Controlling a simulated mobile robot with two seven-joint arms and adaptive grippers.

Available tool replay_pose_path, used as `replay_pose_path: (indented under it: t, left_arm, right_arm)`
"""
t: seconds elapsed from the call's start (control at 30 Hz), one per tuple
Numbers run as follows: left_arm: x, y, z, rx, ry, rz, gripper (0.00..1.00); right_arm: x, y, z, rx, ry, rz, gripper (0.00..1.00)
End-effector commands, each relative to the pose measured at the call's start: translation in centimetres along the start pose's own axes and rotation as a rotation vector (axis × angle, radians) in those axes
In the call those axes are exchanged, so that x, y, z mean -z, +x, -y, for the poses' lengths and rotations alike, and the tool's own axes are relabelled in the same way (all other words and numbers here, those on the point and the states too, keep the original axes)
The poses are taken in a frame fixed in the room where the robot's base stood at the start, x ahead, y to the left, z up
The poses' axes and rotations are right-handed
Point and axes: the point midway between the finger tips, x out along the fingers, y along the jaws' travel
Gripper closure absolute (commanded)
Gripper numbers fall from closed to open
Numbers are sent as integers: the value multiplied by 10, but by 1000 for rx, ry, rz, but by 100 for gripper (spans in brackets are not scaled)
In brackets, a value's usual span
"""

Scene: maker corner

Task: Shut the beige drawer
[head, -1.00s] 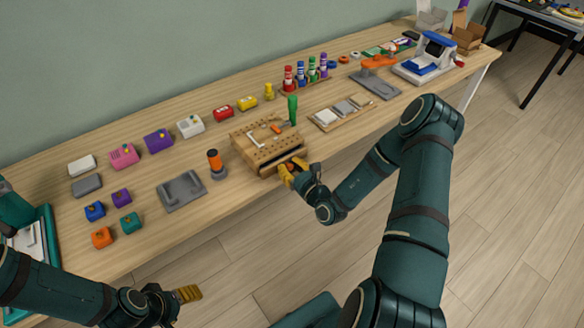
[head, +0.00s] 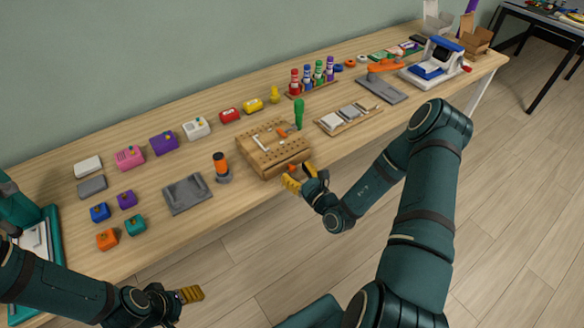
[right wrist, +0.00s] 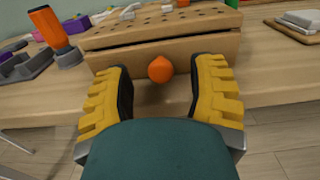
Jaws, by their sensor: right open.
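The wooden box with peg holes in its top (head: 262,146) stands at the table's front edge. Its beige drawer (head: 287,164) faces me and looks in or almost in, with a thin dark gap along its top. In the right wrist view the drawer front (right wrist: 200,57) carries an orange knob (right wrist: 161,69). My right gripper (head: 301,179) is open at the front, its yellow fingers (right wrist: 160,90) on either side of the knob, not closed on it. Whether they touch the front, I cannot tell. My left gripper (head: 192,294) hangs off the table's front edge, far from the drawer.
An orange-topped cylinder (head: 221,167) and a grey tray (head: 187,194) stand left of the box. A green-handled tool (head: 299,114) stands at its back right. A wooden tray with grey blocks (head: 348,119) lies to the right. Open floor lies in front of the table.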

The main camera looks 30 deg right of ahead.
Motion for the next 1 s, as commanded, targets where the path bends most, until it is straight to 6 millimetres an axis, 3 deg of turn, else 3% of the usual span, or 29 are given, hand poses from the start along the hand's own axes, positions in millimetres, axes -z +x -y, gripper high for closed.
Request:
replay_pose_path:
  t: [0.2,0.4,0.6,1.0]
  left_arm:
    - [0,0,0,0,0,0,36]
    - [0,0,0,0,0,0,36]
    - [0,0,0,0,0,0,36]
    - [0,0,0,0,0,0,36]
  right_arm:
    - [0,-47,1,3,2,-3,44]
    - [0,-80,0,2,2,-3,44]
    - [0,-93,0,0,0,-1,44]
    - [0,-94,0,0,0,0,44]
